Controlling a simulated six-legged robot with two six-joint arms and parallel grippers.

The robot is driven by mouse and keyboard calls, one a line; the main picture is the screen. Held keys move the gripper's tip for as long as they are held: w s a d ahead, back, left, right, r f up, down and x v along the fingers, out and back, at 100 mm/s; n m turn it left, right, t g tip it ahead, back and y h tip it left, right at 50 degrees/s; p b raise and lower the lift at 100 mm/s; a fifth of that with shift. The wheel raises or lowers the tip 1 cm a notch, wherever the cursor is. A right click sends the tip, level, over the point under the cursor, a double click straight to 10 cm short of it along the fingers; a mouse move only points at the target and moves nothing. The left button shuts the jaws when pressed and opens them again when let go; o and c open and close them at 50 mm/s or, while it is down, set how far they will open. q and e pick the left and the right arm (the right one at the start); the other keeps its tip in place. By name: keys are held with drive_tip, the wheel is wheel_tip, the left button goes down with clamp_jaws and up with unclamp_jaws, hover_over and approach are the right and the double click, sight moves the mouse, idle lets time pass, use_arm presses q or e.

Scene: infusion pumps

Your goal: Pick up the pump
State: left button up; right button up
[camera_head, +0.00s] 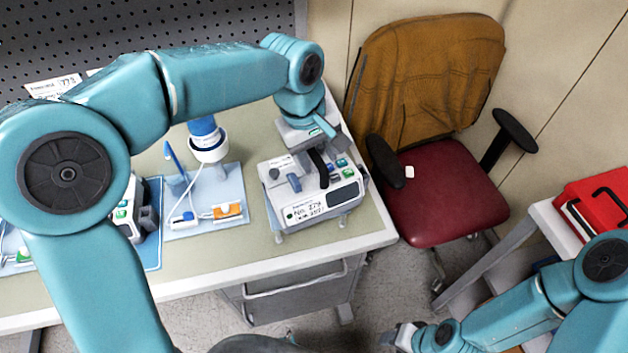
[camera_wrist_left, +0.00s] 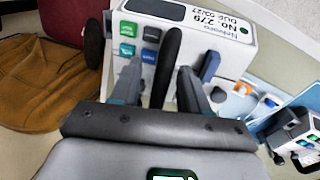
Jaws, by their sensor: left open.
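The white pump (camera_head: 325,205) stands on the front right corner of the workbench, labelled No. 279, with green and blue buttons and a black handle (camera_head: 319,168) on top. My left gripper (camera_head: 312,150) is above it, pointing down. In the left wrist view, the open left gripper (camera_wrist_left: 160,82) has one finger on each side of the black handle (camera_wrist_left: 166,65); I cannot tell whether either touches it. The pump (camera_wrist_left: 210,38) fills the top of that view. My right gripper (camera_head: 403,337) is low at the bottom edge, away from the bench; its jaws are unclear.
A second pump (camera_head: 128,212) sits left on a blue mat, partly behind my left arm. A light blue tray (camera_head: 205,222) holds an orange-marked item (camera_head: 228,211). A chair (camera_head: 450,190) stands right of the workbench (camera_head: 255,255). A red case (camera_head: 600,195) is at far right.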

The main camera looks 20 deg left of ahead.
use_arm(q)
drive_tip(key=shift+w+f, duration=0.1)
drive_tip(key=shift+f, duration=0.35)
drive_tip(key=shift+s, duration=0.25)
drive_tip(key=shift+w+f, duration=0.1)
drive_tip(key=shift+w, duration=0.1)
clamp_jaws()
drive_tip(key=shift+s, duration=0.1)
drive_tip(key=shift+r, duration=0.2)
idle(0.4)
